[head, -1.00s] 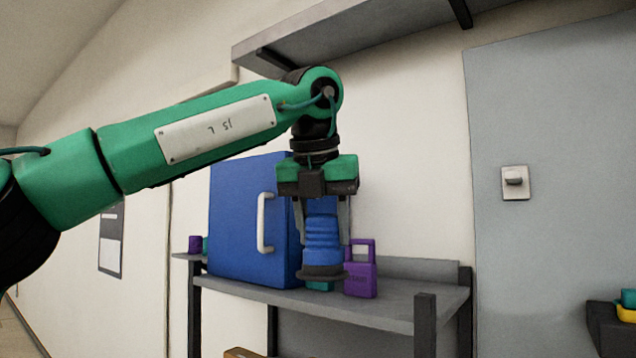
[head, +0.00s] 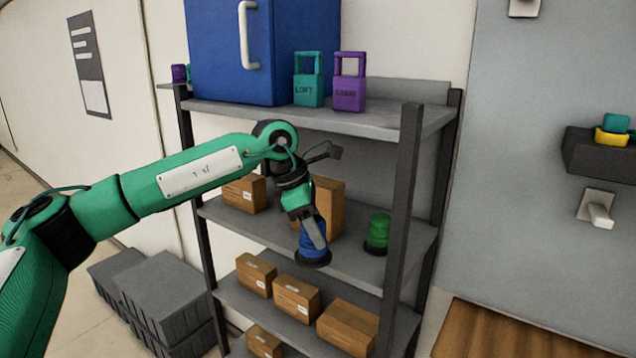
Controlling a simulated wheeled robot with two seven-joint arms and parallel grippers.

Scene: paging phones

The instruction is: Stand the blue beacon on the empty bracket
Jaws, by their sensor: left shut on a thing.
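My left gripper (head: 315,234) is shut on the blue beacon (head: 311,250), which has a dark round base. The gripper is angled, and the beacon is near upright at the front of the shelf unit's middle shelf (head: 270,230). I cannot tell whether its base touches that shelf. A green beacon (head: 377,231) stands on the same shelf to the right. On the grey panel at right is a pale wall fitting (head: 597,208) with a stub; I cannot tell if it is the bracket. My right gripper is not in view.
Cardboard boxes (head: 325,207) stand behind the gripper, and several more (head: 297,298) are below. A dark shelf post (head: 401,210) rises right of the green beacon.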

